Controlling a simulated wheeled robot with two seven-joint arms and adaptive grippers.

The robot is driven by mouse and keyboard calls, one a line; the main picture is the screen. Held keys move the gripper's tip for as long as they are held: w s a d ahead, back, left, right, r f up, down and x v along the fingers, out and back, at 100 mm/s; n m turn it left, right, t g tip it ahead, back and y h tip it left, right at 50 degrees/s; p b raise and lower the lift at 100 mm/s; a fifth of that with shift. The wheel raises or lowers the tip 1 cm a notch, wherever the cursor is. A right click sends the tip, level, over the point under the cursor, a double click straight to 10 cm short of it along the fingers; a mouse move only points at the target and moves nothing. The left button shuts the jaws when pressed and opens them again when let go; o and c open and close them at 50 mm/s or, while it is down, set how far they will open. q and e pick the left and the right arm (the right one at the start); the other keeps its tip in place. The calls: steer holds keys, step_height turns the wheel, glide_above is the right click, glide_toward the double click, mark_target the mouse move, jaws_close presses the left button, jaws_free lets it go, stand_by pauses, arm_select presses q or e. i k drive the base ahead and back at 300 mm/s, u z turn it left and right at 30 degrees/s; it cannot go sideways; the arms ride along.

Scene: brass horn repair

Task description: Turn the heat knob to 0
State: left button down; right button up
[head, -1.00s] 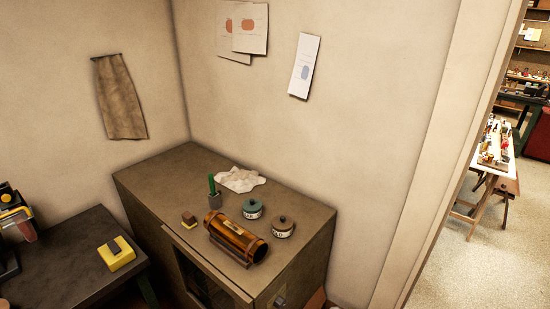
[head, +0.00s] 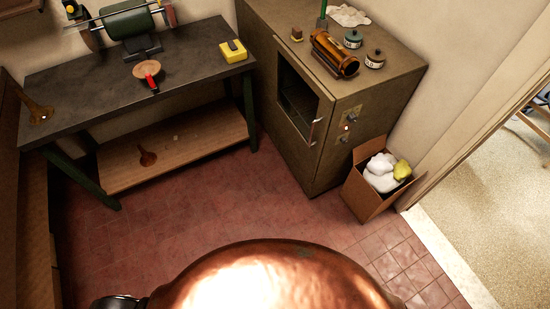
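A brown metal oven cabinet (head: 310,149) stands against the back wall. Its front has a dark window with a pale handle. Neither of my grippers shows in the head view.
A workbench (head: 72,86) with a grinder and a lower shelf stands at the left. An open cardboard box (head: 361,196) of rags sits right of the oven, near the doorway. The red tiled floor (head: 215,207) before the oven is clear.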

mark_target(352, 118)
steer(key=z, duration=0.7)
steer(key=i, duration=0.25)
steer(key=z, duration=0.1)
